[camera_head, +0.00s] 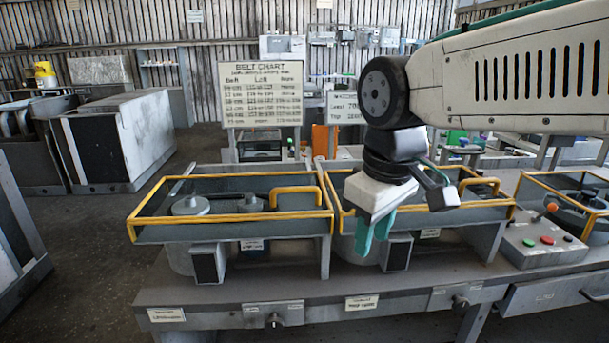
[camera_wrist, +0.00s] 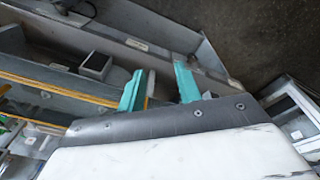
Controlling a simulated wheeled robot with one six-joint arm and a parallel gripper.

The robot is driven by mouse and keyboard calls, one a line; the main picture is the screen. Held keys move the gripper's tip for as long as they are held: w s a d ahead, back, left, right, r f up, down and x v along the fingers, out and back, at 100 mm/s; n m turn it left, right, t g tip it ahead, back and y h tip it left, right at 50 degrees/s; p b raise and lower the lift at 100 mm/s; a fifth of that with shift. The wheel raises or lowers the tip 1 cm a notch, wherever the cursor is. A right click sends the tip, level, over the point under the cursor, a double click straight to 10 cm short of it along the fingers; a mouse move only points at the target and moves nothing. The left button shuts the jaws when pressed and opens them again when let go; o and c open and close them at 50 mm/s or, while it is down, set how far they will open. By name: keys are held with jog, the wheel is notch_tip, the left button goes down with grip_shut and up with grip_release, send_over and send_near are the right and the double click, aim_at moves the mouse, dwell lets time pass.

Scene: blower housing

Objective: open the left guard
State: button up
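The left guard (camera_head: 235,218) is a yellow-edged frame with grey sides over the left unit of the workbench. It lies level, down over a round pulley (camera_head: 190,205). A raised yellow handle (camera_head: 298,190) stands at its right side. My gripper (camera_head: 374,238) has teal fingers pointing down, to the right of the left guard and in front of the middle guard (camera_head: 480,183). In the wrist view my gripper (camera_wrist: 160,88) has its fingers apart with no object held between them. A yellow edge shows close to one finger there; I cannot tell whether they touch.
The workbench (camera_head: 215,295) carries the units and small labels along its front. A control box (camera_head: 540,243) with red and green buttons and an orange-knobbed lever stands at right, by a further yellow-framed guard (camera_head: 565,190). A belt chart sign (camera_head: 262,95) stands behind. Floor at left is clear.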

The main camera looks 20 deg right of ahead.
jog(key=w+a+r+n, duration=0.1)
jog(key=w+r+n, duration=0.35)
jog(key=w, duration=0.55)
jog(key=n, duration=0.6)
send_near(296, 189)
jog(key=f, duration=0.3)
jog(key=w+f, duration=0.1)
jog(key=f, duration=0.3)
jog(key=shift+w+d+f, duration=0.1)
jog(key=shift+w+f, duration=0.15)
jog(key=shift+f, duration=0.05)
grip_shut()
